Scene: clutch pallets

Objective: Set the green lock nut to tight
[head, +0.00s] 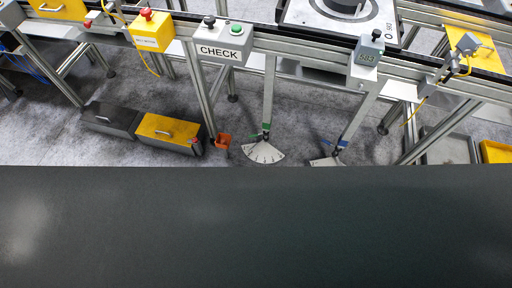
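Small green parts (266,127) show at the lower end of a grey post, just above a white fan-shaped scale (263,153). I take them to be at the green lock nut, but they are too small to tell its shape or whether it is tight. A similar post to the right has a blue part (342,143) above a second white scale (326,162), which is partly hidden. Neither of my grippers is in view.
A rail frame crosses the back, carrying a grey CHECK box (221,51), a yellow box with a red button (151,32) and a grey box (368,51). Black and yellow drawers (168,132) stand on the floor at left. A dark surface fills the lower view.

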